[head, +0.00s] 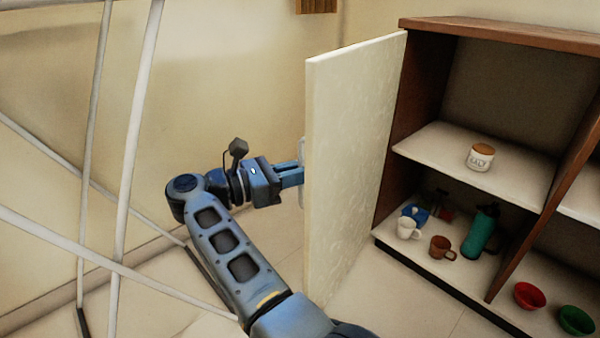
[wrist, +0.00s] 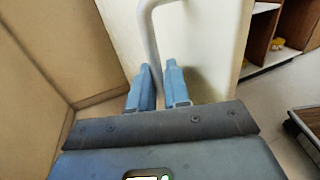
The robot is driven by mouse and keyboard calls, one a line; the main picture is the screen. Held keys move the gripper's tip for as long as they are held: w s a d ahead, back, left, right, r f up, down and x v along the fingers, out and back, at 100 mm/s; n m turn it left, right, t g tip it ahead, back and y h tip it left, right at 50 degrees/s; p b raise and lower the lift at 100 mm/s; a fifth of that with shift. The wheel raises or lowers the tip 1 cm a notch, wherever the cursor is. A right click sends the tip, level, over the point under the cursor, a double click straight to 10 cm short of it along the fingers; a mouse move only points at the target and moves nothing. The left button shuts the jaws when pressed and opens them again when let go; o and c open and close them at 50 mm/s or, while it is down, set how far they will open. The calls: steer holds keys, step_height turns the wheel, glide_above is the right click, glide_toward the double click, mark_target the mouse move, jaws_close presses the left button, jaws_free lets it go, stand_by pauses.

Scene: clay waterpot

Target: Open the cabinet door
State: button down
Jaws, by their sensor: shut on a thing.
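The cream cabinet door (head: 352,165) stands swung wide open from the left side of the wooden cabinet (head: 500,24), showing its shelves. My gripper (head: 300,176) is at the outer face of the door, on its left side in the head view. In the wrist view, my gripper's blue fingers (wrist: 162,88) are closed around the pale bar handle (wrist: 147,45), with the door (wrist: 205,45) just beyond. The handle (head: 301,160) is mostly hidden by the door edge and the fingers in the head view.
A salt jar (head: 481,157) is on the upper shelf. Cups, a teal bottle (head: 481,232), a red bowl (head: 529,296) and a green bowl (head: 576,320) are below. White poles (head: 130,150) stand at left near the wall. Floor right of the door is clear.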

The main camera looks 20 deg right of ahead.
steer(key=shift+d, duration=0.45)
steer(key=c, duration=1.3)
jaws_free()
steer(key=shift+c, duration=0.2)
steer(key=shift+a, duration=0.15)
steer(key=a, duration=0.7)
steer(key=shift+a, duration=0.3)
